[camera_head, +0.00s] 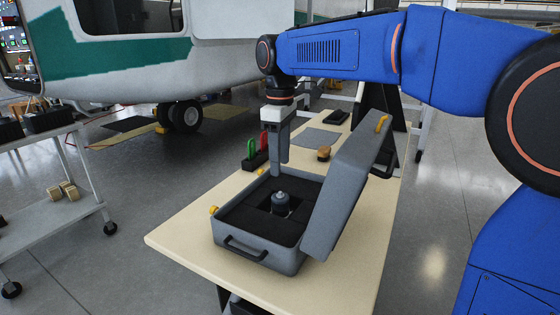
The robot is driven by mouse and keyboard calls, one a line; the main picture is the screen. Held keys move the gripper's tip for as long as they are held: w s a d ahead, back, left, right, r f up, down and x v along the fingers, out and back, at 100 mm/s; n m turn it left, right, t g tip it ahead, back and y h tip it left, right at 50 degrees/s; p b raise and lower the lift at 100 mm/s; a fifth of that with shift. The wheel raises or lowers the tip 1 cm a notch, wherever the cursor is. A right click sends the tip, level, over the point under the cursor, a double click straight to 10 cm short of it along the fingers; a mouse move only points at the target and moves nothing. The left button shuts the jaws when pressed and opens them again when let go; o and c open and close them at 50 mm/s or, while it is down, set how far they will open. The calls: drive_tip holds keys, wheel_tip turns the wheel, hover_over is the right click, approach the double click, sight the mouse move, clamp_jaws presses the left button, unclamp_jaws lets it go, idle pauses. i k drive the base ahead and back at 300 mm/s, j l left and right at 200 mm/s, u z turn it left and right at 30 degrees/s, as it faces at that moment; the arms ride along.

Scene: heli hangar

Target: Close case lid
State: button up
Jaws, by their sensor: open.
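A grey case (292,257) stands on the pale table, its body lined with dark foam. A small dark grey fitting (281,200) sits upright in a recess at the foam's middle. The case lid (343,190) is raised on the right side and tilts up and to the right, with a yellow latch at its top. My gripper (280,164) points down over the back part of the case, left of the lid, and looks apart from it. The jaws are open and hold nothing visible. The exact height of the fingertips above the foam is hard to tell.
The table (180,240) is bare at its front left. Red and green handled tools in a dark holder (257,155) stand behind the case. A brown object (324,153) and a grey mat (315,139) lie farther back. A cart (50,200) stands at left.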

sight(346, 177)
drive_tip(key=k+j, duration=0.85)
